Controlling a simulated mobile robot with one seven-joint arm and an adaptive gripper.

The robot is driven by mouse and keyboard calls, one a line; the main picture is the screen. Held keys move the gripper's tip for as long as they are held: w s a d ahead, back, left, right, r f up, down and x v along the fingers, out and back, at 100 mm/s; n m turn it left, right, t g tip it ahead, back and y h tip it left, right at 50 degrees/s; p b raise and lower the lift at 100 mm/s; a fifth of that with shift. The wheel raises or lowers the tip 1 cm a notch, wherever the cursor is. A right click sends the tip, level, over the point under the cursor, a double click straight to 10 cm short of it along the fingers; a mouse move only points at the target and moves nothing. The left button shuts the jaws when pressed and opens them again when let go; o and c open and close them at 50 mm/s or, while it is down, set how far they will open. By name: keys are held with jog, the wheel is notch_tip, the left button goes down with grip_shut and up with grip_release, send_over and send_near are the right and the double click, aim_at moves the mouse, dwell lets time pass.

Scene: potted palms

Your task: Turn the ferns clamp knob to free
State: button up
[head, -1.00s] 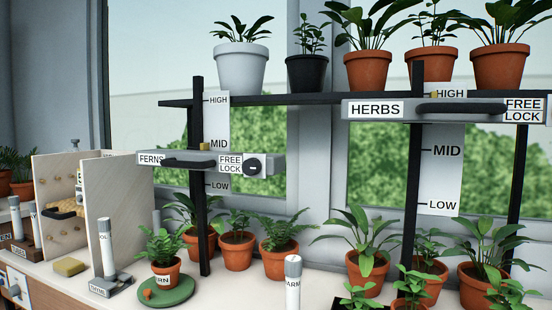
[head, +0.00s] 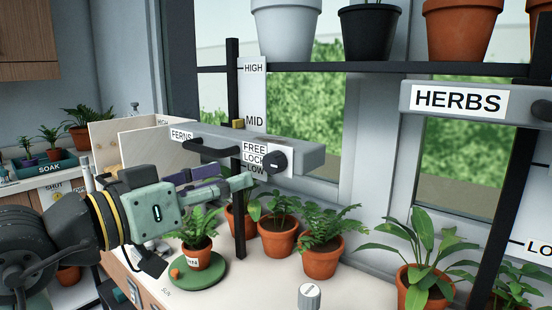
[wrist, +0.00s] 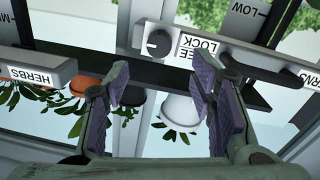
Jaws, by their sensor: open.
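The ferns clamp knob (head: 275,162) is a dark round knob on the front of the grey FERNS bar (head: 305,157). The FREE/LOCK label (head: 254,154) is just left of it. Its pointer is too small to read surely. In the wrist view, which is upside down, the knob (wrist: 158,42) shows beyond the fingertips, beside the label (wrist: 197,45). My gripper (head: 240,183) is open and empty, below and left of the knob, apart from it. In the wrist view, my gripper's (wrist: 160,80) purple-padded fingers are spread wide.
The bar's black handle (head: 212,151) is left of the label. A brass tab (head: 238,124) sits at MID on the black post. Potted ferns (head: 322,245) stand below, one on a green saucer (head: 212,275). The HERBS bar (head: 470,105) is at right.

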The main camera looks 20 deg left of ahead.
aim_at(269, 165)
jog(key=p+x, duration=0.2)
jog(key=x, duration=0.7)
jog(key=shift+c, duration=0.2)
jog(key=c, duration=1.1)
